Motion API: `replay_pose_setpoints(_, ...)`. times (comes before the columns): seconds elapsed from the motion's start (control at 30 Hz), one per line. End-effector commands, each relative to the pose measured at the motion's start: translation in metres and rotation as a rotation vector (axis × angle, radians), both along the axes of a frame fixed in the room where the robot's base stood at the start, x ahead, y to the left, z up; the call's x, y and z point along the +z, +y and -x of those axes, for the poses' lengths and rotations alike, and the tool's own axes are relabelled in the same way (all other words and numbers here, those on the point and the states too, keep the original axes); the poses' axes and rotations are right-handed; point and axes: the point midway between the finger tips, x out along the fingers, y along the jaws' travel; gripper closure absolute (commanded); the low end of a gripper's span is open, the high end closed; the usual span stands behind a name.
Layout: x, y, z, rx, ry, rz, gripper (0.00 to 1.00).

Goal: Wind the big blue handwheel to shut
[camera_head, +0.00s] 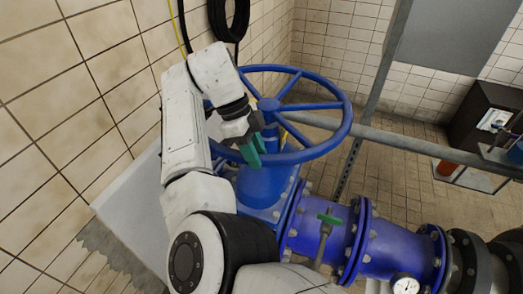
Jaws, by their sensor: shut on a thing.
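The big blue handwheel (346,127) lies roughly flat on top of the blue valve body (262,188), with its hub and spokes in view. My white arm comes up from the bottom and bends over the wheel's left side. My gripper (254,152), with green fingers, points down at the near-left part of the wheel and is shut on it. The arm and gripper hide the left part of the rim, so the exact contact spot is not clear.
A grey rail (400,143) passes behind the wheel. A tiled wall (70,90) stands close at left. A dark cabinet (480,115) stands at right.

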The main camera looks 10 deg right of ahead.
Motion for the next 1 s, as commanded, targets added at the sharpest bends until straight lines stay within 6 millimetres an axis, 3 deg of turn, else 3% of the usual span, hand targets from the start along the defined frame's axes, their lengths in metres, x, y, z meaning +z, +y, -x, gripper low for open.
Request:
replay_pose_setpoints(0.4,-0.0002,0.0027,-0.0004,-0.003,0.0,-0.003,1.0)
replay_pose_setpoints(0.43,-0.0002,0.0027,-0.0004,-0.003,0.0,-0.003,0.66)
replay_pose_setpoints(0.6,-0.0001,0.0021,-0.0006,-0.004,-0.001,-0.003,0.49)
replay_pose_setpoints(0.67,0.0,0.0019,-0.0007,-0.004,0.0,-0.002,0.44)
replay_pose_setpoints(1.0,0.0059,0.0034,-0.0025,-0.003,-0.002,-0.003,0.43)
